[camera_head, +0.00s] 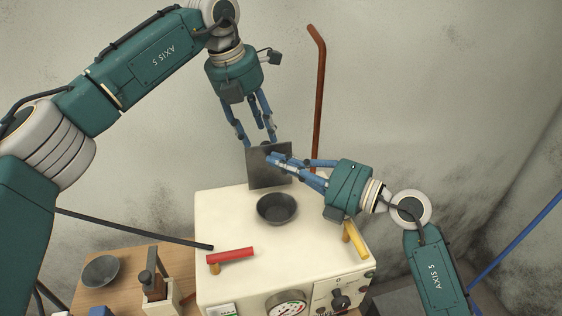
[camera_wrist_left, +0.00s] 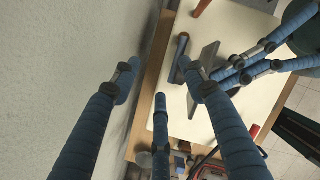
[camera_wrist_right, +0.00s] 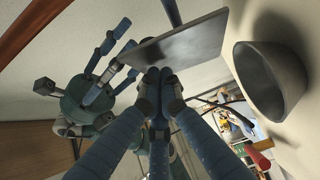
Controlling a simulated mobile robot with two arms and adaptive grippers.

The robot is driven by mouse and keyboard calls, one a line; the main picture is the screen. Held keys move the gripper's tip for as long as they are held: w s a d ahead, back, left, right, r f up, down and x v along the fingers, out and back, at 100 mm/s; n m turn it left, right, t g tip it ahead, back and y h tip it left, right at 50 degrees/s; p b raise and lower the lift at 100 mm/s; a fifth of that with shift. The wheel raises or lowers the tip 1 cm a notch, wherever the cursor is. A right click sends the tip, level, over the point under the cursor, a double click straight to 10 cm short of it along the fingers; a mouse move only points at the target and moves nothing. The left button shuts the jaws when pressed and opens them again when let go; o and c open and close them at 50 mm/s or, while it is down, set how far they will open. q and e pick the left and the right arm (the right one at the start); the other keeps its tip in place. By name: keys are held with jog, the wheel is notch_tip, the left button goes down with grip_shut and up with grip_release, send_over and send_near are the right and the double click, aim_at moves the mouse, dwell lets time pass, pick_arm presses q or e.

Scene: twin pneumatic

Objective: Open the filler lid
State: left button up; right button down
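The filler lid (camera_head: 262,176) is a dark grey square plate. It stands nearly upright behind a dark round filler bowl (camera_head: 277,205) on top of the cream machine; the bowl is uncovered. My right gripper (camera_head: 274,160) has its fingertips bunched together at the lid's front side. In the right wrist view the fingertips (camera_wrist_right: 160,78) sit at the edge of the lid (camera_wrist_right: 188,46), with nothing visible between them. My left gripper (camera_head: 259,144) points down beside the lid's top edge. In the left wrist view its fingers (camera_wrist_left: 162,78) are spread and empty.
A red handle (camera_head: 232,255) and a yellow handle (camera_head: 355,240) are on the cream machine (camera_head: 310,250). A gauge (camera_head: 288,304) is on its front. A second dark bowl (camera_head: 100,271) rests on the wooden table at the left. A brown pipe (camera_head: 319,100) runs up the wall behind.

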jog(key=shift+s+a, duration=0.1)
jog(key=shift+a, duration=0.1)
jog(key=shift+d, duration=0.2)
pick_arm(q)
jog(key=v, duration=0.8)
pick_arm(e)
jog(key=v, duration=1.1)
jog(key=shift+s+d, duration=0.25)
jog(key=shift+d, duration=0.05)
